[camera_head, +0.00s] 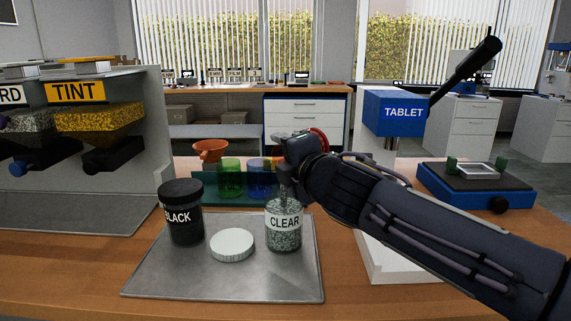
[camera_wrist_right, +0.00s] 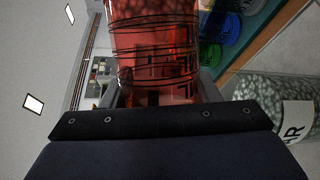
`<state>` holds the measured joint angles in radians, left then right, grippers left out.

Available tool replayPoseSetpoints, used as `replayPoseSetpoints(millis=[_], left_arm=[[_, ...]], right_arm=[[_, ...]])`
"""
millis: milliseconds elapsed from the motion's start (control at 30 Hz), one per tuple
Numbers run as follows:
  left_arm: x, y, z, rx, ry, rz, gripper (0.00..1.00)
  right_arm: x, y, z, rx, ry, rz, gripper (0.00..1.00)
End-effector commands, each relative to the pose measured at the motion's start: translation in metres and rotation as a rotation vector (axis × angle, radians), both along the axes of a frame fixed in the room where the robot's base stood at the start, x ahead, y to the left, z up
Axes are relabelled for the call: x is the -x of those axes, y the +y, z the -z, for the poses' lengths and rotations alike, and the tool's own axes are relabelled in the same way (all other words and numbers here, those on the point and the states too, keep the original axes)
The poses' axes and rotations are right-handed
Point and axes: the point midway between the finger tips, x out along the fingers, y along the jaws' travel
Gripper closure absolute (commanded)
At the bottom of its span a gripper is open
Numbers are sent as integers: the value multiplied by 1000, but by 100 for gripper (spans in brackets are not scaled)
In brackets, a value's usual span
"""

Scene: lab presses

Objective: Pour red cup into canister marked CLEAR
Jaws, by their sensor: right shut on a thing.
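The red cup (camera_wrist_right: 155,50) is see-through and banded with dark lines, and it fills the top of the right wrist view. The gripper is above the canister marked CLEAR (camera_head: 284,238), which stands upright, holding speckled pellets. Its mouth is partly hidden by the gripper. The canister also shows in the wrist view (camera_wrist_right: 270,115). My left gripper is out of view.
A metal tray (camera_head: 225,285) carries the CLEAR canister, a white lid (camera_head: 232,245) and a BLACK canister (camera_head: 186,222). Behind are a green cup (camera_head: 230,178), a blue cup (camera_head: 259,180) and an orange funnel (camera_head: 209,150). A TINT dispenser (camera_head: 100,118) stands left, a blue-based press (camera_head: 487,187) right.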

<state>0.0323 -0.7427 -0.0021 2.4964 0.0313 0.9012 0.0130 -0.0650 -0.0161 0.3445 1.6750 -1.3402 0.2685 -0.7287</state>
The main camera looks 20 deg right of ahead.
Motion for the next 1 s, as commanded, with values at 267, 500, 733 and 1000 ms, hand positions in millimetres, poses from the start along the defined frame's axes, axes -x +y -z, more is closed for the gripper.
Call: replayPoseSetpoints(millis=[267, 500, 733, 1000], left_arm=[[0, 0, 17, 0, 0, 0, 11], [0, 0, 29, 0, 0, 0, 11], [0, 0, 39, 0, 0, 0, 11], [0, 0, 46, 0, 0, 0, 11]], right_arm=[[2, 3, 1, 81, -46, -1, 68], [3, 5, 1, 155, -87, 0, 68], [4, 8, 0, 225, -126, -1, 68], [5, 10, -2, 278, -155, -1, 68]])
